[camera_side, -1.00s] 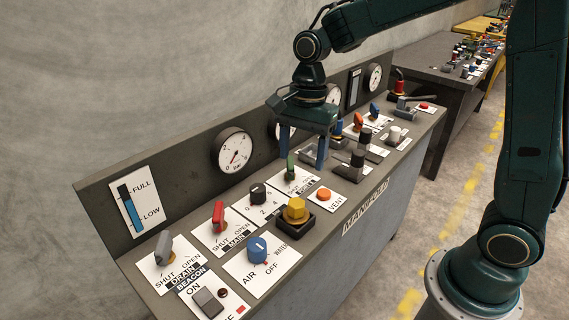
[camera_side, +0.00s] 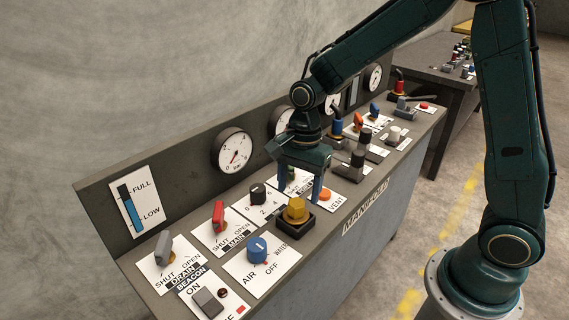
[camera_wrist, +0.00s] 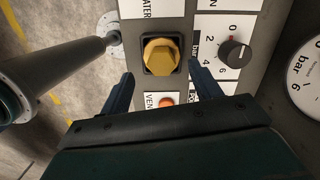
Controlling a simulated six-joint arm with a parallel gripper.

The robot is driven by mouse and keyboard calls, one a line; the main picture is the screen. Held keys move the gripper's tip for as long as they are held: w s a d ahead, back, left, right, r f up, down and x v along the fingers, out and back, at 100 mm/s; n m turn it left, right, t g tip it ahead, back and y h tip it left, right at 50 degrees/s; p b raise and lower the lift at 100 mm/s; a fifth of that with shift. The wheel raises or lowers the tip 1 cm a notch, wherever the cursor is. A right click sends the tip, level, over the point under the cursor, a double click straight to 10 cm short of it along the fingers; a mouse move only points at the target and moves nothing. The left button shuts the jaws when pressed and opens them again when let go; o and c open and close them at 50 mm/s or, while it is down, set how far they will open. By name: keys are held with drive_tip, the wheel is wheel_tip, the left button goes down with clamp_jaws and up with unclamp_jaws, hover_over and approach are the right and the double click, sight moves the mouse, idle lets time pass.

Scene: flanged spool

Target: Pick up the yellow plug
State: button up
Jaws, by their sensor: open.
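The yellow plug (camera_side: 296,209) has a hexagonal head and sits in a dark square socket near the front edge of the panel. In the wrist view the yellow plug (camera_wrist: 160,56) lies ahead of my fingers, roughly midway between their lines. My gripper (camera_side: 295,192) is open and empty, with its blue fingers above the panel just behind the plug in the side view. In the wrist view my gripper (camera_wrist: 160,84) shows one finger on each side, both apart from the plug.
An orange VENT button (camera_side: 324,194) is close beside the plug. A blue AIR knob (camera_side: 257,249), a black selector knob (camera_side: 258,193) and a red handle (camera_side: 218,214) stand nearby. Gauges (camera_side: 232,150) line the upright back panel. The air above the plug is clear.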

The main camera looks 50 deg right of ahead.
sight(296, 202)
drive_tip(key=shift+a+f, duration=0.15)
drive_tip(key=shift+f, duration=1.05)
drive_tip(key=shift+a+f, duration=0.15)
drive_tip(key=shift+f, duration=1.05)
drive_tip(key=c, duration=1.3)
